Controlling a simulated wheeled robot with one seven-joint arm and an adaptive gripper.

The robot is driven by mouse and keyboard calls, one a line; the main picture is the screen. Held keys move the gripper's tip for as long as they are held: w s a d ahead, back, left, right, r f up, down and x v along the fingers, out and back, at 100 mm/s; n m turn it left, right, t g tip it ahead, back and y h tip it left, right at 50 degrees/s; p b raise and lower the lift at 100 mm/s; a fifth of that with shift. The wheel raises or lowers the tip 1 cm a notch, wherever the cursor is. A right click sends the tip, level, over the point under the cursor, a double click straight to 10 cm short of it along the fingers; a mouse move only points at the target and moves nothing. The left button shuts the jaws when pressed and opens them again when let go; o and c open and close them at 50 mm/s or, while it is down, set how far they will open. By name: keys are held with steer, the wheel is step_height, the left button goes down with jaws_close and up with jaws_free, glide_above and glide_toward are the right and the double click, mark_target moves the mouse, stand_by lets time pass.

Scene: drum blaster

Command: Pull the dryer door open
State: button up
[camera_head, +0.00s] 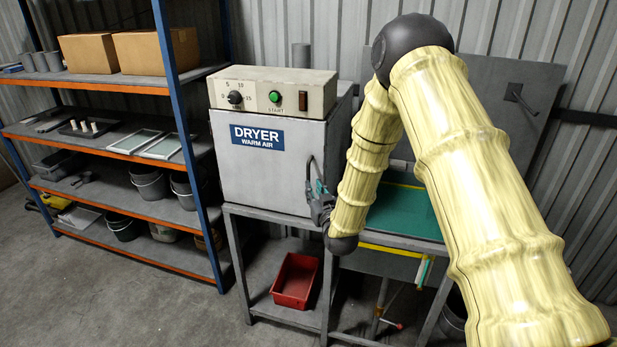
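The dryer (276,90) is a pale box on a grey metal stand, with a control panel along its top. Its white front door (260,183) carries a blue "DRYER WARM AIR" label and looks shut flush with the body. A dark handle (309,168) stands at the door's right edge. My gripper (314,196), dark grey with a teal part, is at the lower end of this handle. Its fingers are small and overlap the handle, so I cannot tell whether they are closed on it.
A blue-and-orange shelf rack (133,207) with boxes and buckets stands at the left. A red bin (295,281) sits on the stand's lower shelf. A green-topped table (405,212) is right of the dryer. Open floor lies at the lower left.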

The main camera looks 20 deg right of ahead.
mark_target(308, 179)
steer(key=shift+w+p, duration=1.2)
steer(key=shift+w, duration=2.3)
jaws_close()
